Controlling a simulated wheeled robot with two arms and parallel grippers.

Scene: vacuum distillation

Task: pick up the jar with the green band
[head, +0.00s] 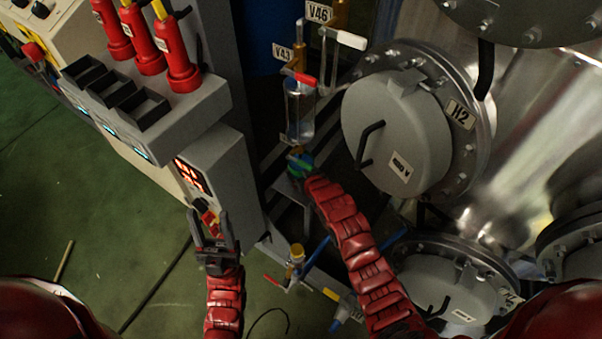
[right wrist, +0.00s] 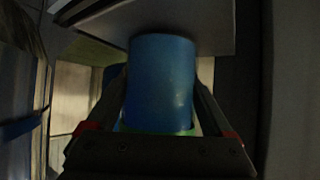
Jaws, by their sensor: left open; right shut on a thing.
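The jar with the green band (right wrist: 162,75) shows in the right wrist view as a blue cylinder with a strip of green low down, between the fingers. My right gripper (right wrist: 160,105) is shut on it. In the head view the jar is a small blue and green shape (head: 300,161) at the tip of my right arm, below the clear glass vessel; the fingers are hard to make out there. Whether the jar touches the surface under it cannot be told. My left gripper (head: 211,228) is open and empty, just below a grey box with a red display.
The clear glass vessel (head: 299,108) hangs under the V43 valve, close above the jar. A small grey stand (head: 289,191) is beside the jar. Round steel hatch H2 (head: 395,133) is to the right. A grey control box (head: 214,180) is at left. Open green floor (head: 50,190) lies far left.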

